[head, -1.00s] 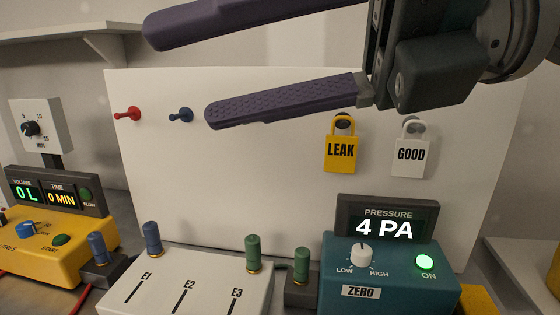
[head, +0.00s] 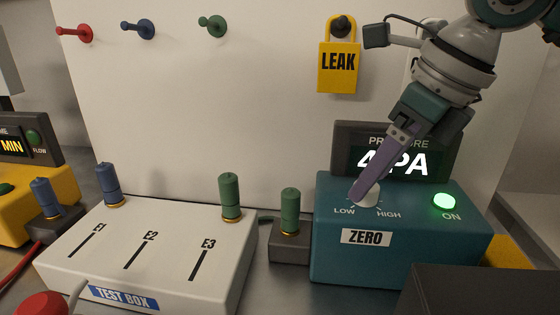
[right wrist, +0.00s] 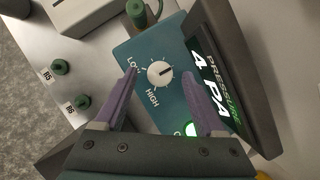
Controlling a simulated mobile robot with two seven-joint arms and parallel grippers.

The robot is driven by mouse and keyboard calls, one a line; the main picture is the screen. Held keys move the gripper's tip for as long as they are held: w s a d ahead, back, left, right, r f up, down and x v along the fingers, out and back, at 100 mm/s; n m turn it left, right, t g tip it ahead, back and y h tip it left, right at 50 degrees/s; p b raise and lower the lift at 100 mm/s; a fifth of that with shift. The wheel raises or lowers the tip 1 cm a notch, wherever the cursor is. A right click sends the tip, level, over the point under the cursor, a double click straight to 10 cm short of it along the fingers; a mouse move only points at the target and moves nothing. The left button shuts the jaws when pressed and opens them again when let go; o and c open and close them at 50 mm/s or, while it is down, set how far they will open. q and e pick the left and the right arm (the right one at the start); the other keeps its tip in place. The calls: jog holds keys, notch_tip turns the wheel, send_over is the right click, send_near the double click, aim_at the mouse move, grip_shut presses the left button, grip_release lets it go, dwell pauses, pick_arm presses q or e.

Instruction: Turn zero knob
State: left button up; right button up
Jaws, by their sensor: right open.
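The white zero knob (head: 369,197) sits on top of the teal pressure unit (head: 400,250), between the LOW and HIGH marks and above the ZERO label. In the head view it is partly hidden by my right gripper (head: 360,196). The right wrist view shows the knob (right wrist: 160,73) whole, its dark pointer line towards the display. My right gripper's purple fingers are open, one on each side of the knob, with visible gaps in that view; contact cannot be told. The display (head: 405,162) reads 4 PA, partly covered by my arm. My left gripper is not in view.
A green lamp (head: 444,202) marked ON glows right of the knob. A socket block with a green plug (head: 290,212) stands just left of the unit. The white test box (head: 140,250) is farther left. A yellow LEAK tag (head: 338,68) hangs behind.

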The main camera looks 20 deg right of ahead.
jog(key=shift+x, duration=0.75)
grip_shut()
